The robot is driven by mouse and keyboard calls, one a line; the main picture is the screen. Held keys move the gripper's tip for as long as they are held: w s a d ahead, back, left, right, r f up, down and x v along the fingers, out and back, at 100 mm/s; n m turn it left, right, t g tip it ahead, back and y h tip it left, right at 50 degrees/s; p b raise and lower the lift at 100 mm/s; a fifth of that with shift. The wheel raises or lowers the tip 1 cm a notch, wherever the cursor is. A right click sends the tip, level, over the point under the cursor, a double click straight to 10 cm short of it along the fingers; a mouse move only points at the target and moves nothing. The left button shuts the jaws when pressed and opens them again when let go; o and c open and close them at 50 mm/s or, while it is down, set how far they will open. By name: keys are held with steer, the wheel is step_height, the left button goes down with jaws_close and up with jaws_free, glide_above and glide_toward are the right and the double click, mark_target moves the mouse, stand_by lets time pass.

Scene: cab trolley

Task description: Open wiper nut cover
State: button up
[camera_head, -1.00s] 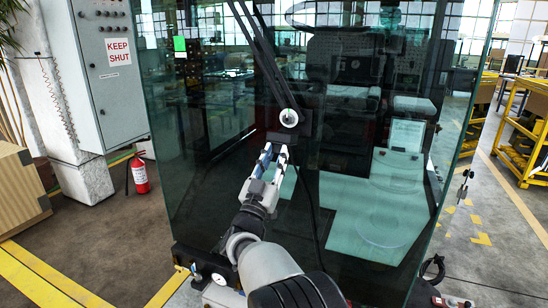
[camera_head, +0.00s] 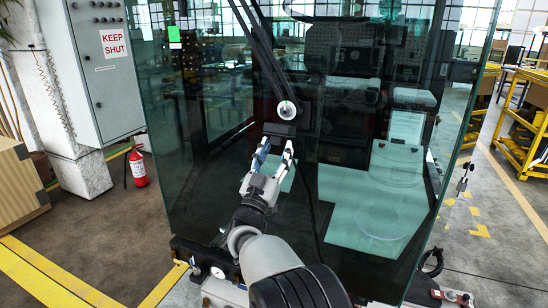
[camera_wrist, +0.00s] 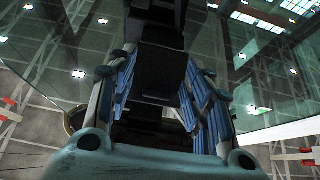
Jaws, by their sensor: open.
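The wiper's pivot is a pale round nut (camera_head: 287,110) with a dark centre and a green mark, at the lower end of the black wiper arm on the cab glass. A black block (camera_head: 279,129), which looks like the nut cover, sits just below it. My gripper (camera_head: 275,149) is open just below this block, fingers pointing up toward it. In the wrist view the black block (camera_wrist: 158,72) shows between the two blue-padded fingers (camera_wrist: 160,88). I cannot tell whether either finger touches it. The round nut is hidden there.
The large tinted cab glass (camera_head: 230,185) stands close in front of my arm. A black hose hangs down the glass right of my gripper. A grey cabinet (camera_head: 100,85) and a red fire extinguisher (camera_head: 137,167) stand left; a yellow rack (camera_head: 530,125) stands right.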

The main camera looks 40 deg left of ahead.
steer(key=v, duration=1.2)
steer(key=shift+r, duration=0.1)
steer(key=shift+c, duration=0.2)
